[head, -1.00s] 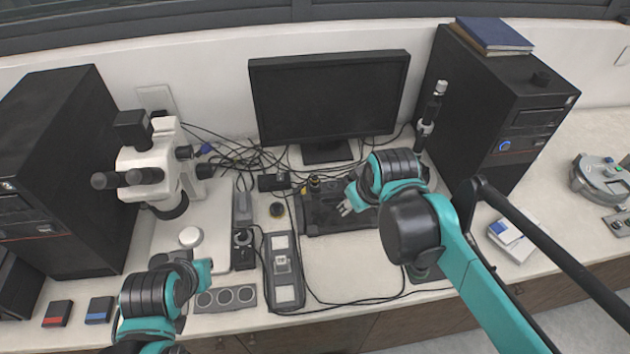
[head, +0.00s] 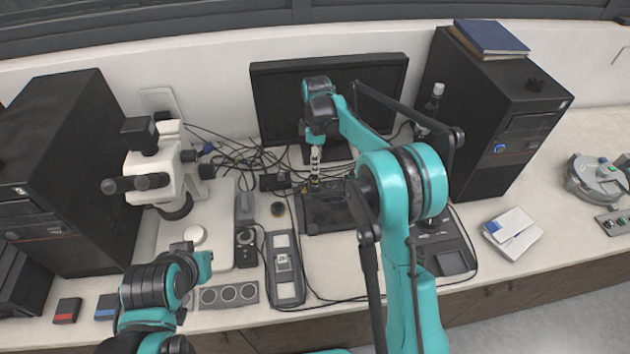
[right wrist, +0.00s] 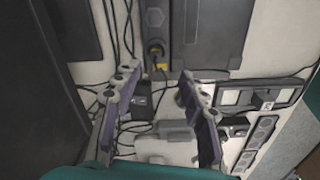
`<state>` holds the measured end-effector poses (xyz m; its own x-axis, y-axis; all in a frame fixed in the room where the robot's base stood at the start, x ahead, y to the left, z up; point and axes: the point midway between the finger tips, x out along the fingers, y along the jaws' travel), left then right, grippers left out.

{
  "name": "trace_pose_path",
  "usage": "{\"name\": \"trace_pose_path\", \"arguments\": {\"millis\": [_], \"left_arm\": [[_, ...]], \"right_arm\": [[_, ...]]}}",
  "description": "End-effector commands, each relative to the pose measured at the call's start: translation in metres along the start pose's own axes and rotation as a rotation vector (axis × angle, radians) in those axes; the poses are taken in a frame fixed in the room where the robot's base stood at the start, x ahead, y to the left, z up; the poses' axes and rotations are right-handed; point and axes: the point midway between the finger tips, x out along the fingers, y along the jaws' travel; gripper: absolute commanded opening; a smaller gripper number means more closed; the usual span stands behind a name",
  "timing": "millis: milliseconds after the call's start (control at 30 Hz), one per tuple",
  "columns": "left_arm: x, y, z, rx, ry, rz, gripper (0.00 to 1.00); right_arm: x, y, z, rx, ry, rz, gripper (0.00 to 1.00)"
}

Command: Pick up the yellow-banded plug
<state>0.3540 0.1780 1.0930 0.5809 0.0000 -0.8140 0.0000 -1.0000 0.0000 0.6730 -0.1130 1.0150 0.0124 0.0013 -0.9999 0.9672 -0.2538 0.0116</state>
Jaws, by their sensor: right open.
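The yellow-banded plug (head: 314,183) is a small dark piece with a yellow band, at the left end of the black press tray (head: 335,215) in front of the monitor. In the right wrist view the plug (right wrist: 157,60) shows its dark top and yellow part, ahead of the fingertips. My right gripper (head: 315,168) points down just above the plug. In the right wrist view my right gripper (right wrist: 158,74) has its two purple fingers spread wide, with nothing held between them. My left gripper (head: 195,258) is at the lower left, its fingers not clear.
The monitor (head: 280,110) stands right behind my right gripper. Loose cables (head: 240,155) and a small black box (head: 272,182) lie left of the plug. A microscope (head: 155,170) stands further left. A long grey fixture (head: 286,292) lies in front.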

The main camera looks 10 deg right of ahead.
Motion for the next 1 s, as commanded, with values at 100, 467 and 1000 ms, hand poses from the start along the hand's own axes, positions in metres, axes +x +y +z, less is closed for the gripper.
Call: {"name": "trace_pose_path", "arguments": {"millis": [100, 467, 1000], "left_arm": [[-0.001, 0.000, 0.000, 0.000, 0.000, 0.000, 0.00], [0.008, 0.000, 0.006, 0.000, 0.000, 0.000, 0.00], [0.018, 0.000, 0.013, 0.000, 0.000, 0.000, 0.00]], "right_arm": [[0.009, 0.004, -0.003, -0.028, -0.004, -0.012, 0.42], [0.046, 0.006, -0.003, -0.031, -0.005, -0.013, 0.42], [0.086, 0.008, -0.003, -0.030, -0.005, -0.013, 0.34]]}}
